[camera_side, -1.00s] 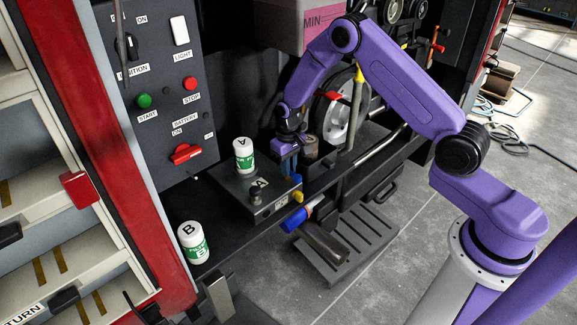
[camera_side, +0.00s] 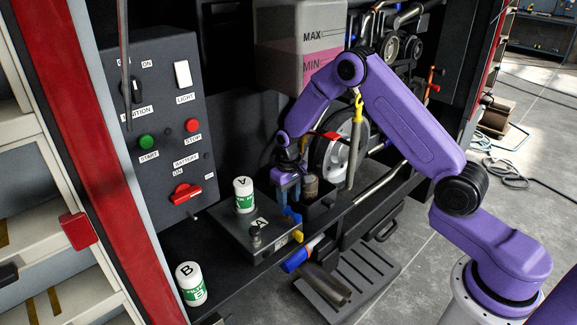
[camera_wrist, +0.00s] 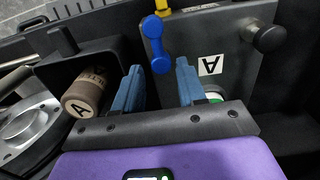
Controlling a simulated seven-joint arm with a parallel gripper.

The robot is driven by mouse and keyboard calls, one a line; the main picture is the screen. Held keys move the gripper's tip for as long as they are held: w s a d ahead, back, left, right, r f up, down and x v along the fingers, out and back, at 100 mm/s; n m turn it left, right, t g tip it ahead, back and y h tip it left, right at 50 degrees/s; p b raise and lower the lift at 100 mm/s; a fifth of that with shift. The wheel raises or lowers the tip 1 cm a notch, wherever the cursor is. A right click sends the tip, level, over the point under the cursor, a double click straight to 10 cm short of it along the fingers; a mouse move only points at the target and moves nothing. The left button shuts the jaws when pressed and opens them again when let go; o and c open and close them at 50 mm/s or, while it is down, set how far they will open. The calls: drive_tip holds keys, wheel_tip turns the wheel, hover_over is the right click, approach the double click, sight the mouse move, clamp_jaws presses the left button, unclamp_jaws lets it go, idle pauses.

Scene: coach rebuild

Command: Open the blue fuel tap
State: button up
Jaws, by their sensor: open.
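The blue fuel tap (camera_wrist: 157,45) is a small lever with rounded ends at the edge of a dark box marked A. It shows in the side view (camera_side: 292,214) at the box's right edge, just below my gripper (camera_side: 287,187). In the wrist view my gripper (camera_wrist: 157,83) is open, with its two blue fingers apart and nothing between them. The tap lies just past the fingertips, roughly in line with the gap. I cannot tell the height between fingers and tap.
A yellow piece (camera_side: 298,236) sits beside the tap. A white-green canister (camera_side: 244,196) stands on the dark box (camera_side: 235,225); canister B (camera_side: 190,284) stands left of it. A brown cylinder marked A (camera_wrist: 85,93) is left of my fingers. A blue-ended tube (camera_side: 296,260) lies below.

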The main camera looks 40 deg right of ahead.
sight(289, 209)
wheel_tip(289, 209, up, 14)
idle(0.4)
drive_tip(key=s+a+r+n, duration=0.3)
drive_tip(key=s+a, duration=0.1)
drive_tip(key=s, duration=0.4)
drive_tip(key=s+a+r+n, duration=0.25)
drive_tip(key=s+a, duration=0.25)
drive_tip(key=s, duration=0.3)
drive_tip(key=s+d+n, duration=0.2)
drive_tip(key=s+n, duration=0.1)
drive_tip(key=s, duration=0.8)
drive_tip(key=s+d+n, duration=0.2)
drive_tip(key=s+n, duration=0.2)
drive_tip(key=s, duration=0.6)
drive_tip(key=shift+s+d, duration=0.25)
drive_tip(key=shift+s, duration=0.1)
